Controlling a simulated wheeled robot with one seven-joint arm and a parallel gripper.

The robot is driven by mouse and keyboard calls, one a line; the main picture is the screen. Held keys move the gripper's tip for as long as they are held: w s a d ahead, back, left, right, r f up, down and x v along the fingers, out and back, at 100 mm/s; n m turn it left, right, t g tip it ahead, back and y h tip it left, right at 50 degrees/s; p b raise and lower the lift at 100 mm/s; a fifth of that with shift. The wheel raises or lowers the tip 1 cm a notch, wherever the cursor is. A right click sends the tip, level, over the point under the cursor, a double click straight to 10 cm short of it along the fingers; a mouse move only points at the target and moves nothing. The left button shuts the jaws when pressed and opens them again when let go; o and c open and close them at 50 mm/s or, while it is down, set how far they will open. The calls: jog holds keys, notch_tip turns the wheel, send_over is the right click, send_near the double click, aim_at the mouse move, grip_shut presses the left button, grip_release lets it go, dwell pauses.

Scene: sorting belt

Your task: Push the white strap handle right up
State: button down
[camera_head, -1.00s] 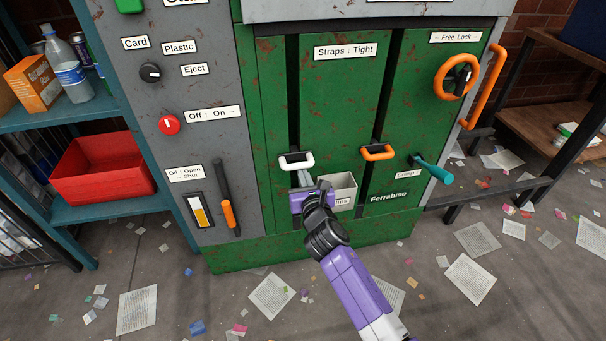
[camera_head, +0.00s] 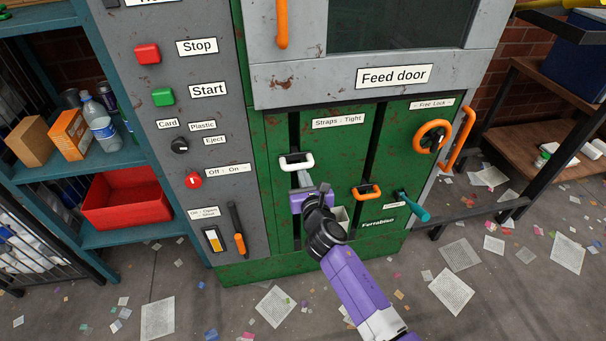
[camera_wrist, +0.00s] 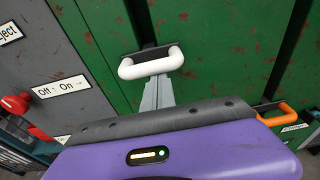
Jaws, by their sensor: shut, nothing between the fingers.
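The white strap handle (camera_head: 297,165) is a white loop on a dark mount in the left vertical slot of the green machine front. It stands below the "Straps : Tight" label (camera_head: 338,121) and higher than the orange handle (camera_head: 366,192) in the right slot. My gripper (camera_head: 304,178) is shut and empty just under the white handle. In the wrist view, the white handle (camera_wrist: 152,63) is ahead of my shut grey fingers (camera_wrist: 157,90). Their tips reach its lower bar and appear to touch it from below. The exact contact is hard to see.
A teal crank (camera_head: 412,207) and an orange wheel (camera_head: 432,136) are on the right of the machine. The "Feed door" (camera_head: 394,76) is above. The slot above the white handle looks clear.

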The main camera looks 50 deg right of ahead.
notch_tip(320, 180, up, 9)
jog(key=p, duration=0.8)
jog(key=shift+w+r, duration=0.15)
notch_tip(320, 180, down, 5)
jog(key=b, duration=0.4)
send_near(302, 164)
jog(key=shift+s+a+r, duration=0.2)
jog(key=shift+s+r, duration=0.05)
jog(key=shift+r, duration=0.15)
jog(key=shift+s+a+r, duration=0.2)
jog(key=shift+r, duration=0.2)
